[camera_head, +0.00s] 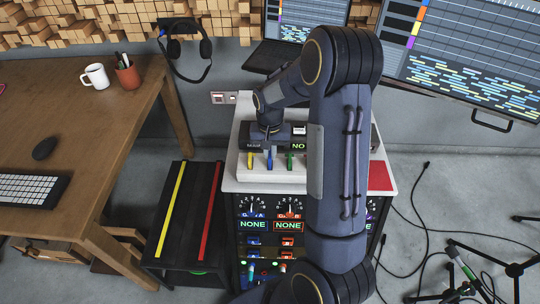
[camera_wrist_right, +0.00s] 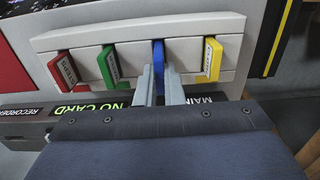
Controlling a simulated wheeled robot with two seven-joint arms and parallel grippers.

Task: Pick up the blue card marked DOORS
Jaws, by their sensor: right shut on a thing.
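The blue card (camera_wrist_right: 158,54) stands upright in a slot of a pale card rack (camera_wrist_right: 213,24), between a green card (camera_wrist_right: 109,65) and a yellow card (camera_wrist_right: 213,58). It also shows in the head view (camera_head: 269,163). My right gripper (camera_wrist_right: 159,75) is shut on the blue card, one finger on each side of it. In the head view my right gripper (camera_head: 268,146) reaches down to the rack from above. The lettering on the blue card cannot be read. My left gripper is not in view.
A red card (camera_wrist_right: 66,69) stands at the rack's left in the wrist view. A dark recorder with a green NO CARD display (camera_wrist_right: 90,111) lies beside the rack. A red pad (camera_head: 381,176) is on the cabinet's right, and a wooden desk (camera_head: 110,130) stands at left.

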